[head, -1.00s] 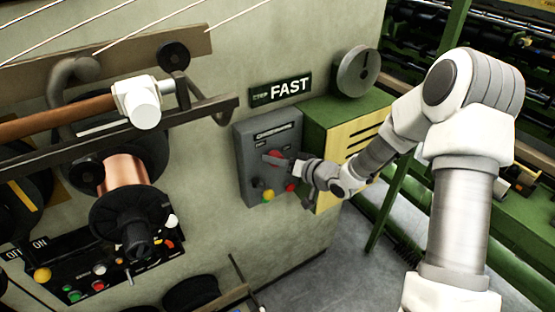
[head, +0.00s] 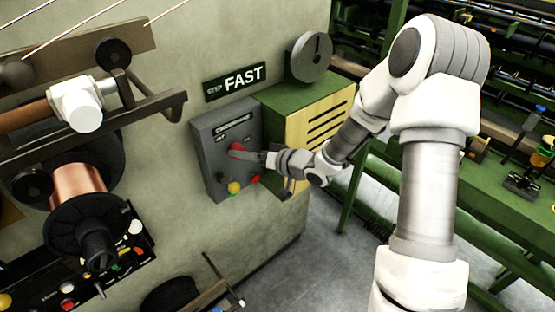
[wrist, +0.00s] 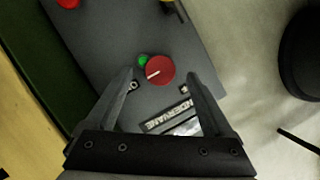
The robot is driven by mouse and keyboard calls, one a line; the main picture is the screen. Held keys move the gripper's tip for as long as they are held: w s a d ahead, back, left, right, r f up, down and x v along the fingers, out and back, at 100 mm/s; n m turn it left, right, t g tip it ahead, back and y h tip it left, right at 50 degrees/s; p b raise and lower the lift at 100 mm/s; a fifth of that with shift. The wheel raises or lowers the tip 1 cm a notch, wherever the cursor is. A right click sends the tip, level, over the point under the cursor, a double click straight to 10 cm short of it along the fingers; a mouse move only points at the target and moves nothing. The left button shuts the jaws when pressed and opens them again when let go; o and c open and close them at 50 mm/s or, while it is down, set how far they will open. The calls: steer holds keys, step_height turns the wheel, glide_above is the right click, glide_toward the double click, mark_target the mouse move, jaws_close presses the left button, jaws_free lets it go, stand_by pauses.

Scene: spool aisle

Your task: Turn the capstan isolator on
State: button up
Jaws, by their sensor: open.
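A grey control box (head: 208,170) with a red rotary knob (head: 236,150) is on the wall under the FAST sign. My gripper (head: 250,156) is at its front, next to the knob. In the wrist view the red knob (wrist: 160,71) has a white pointer line slanting toward the lower left. A small green spot (wrist: 143,61) shows beside it. My open gripper (wrist: 160,76) has one finger on each side of the knob, with gaps; contact is not visible.
Yellow (head: 234,188) and red (head: 255,180) buttons sit low on the box. A green and yellow slotted housing (head: 320,115) stands close on its right. A copper spool (head: 78,187) and rail jut out at left. Floor (head: 300,255) is open below.

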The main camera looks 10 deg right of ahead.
steer(key=v, duration=1.3)
steer(key=shift+s+d+r, duration=0.2)
steer(key=shift+s+d, duration=0.05)
steer(key=w+d+r+t+h+b, duration=0.1)
steer(key=d+r+h, duration=0.5)
steer(key=r+h, duration=0.45)
steer(key=s+r+m+g, duration=0.1)
steer(key=s+r+g, duration=0.1)
steer(key=s, duration=0.9)
steer(key=s+a+r+m+g+p, duration=0.1)
steer(key=s+g, duration=0.2)
steer(key=s, duration=0.9)
steer(key=shift+a+r, duration=0.25)
steer(key=shift+r, duration=0.15)
